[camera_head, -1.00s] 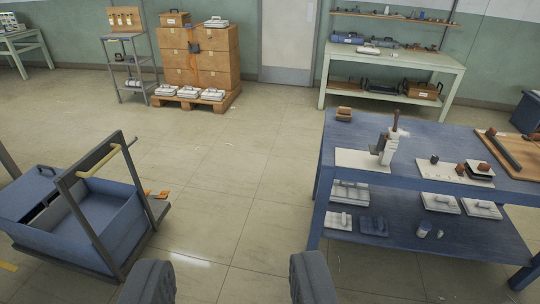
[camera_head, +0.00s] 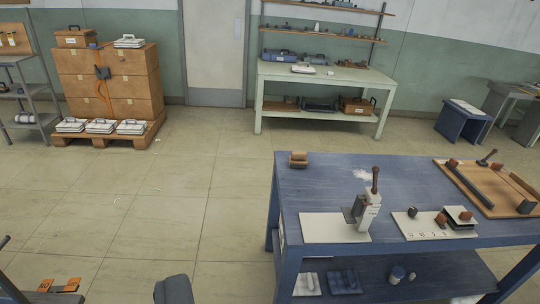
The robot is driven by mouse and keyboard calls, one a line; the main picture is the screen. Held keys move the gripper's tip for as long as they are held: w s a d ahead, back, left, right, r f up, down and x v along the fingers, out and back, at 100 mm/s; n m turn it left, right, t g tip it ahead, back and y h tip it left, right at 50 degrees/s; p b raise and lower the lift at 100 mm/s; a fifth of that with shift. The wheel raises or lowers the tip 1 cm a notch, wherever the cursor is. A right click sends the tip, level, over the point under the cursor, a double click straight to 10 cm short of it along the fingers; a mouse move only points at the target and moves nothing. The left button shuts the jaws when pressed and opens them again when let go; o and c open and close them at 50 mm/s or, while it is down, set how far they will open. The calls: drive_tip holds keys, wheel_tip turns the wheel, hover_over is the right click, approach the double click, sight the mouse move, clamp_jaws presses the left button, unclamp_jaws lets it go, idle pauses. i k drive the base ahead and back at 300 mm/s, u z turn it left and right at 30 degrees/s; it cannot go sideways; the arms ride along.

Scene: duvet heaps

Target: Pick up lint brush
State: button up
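I cannot pick out a lint brush for certain. A small tan and brown block-like thing (camera_head: 298,158) lies at the far left corner of the blue table (camera_head: 320,182); it is too small to tell whether it is a brush. Only one dark rounded finger of my gripper (camera_head: 174,290) shows, at the bottom edge, left of the blue table and apart from it. The other finger is out of view, and nothing held can be seen.
The blue table bears a grey press with a brown handle (camera_head: 366,212), a white board with small blocks (camera_head: 432,228) and a wooden tray (camera_head: 490,190). A pale green bench (camera_head: 318,72) and stacked cartons on a pallet (camera_head: 110,80) stand behind. The floor on the left is mostly clear.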

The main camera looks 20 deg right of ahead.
sight(298, 160)
drive_tip(key=i, duration=3.9)
drive_tip(key=z, duration=2.9)
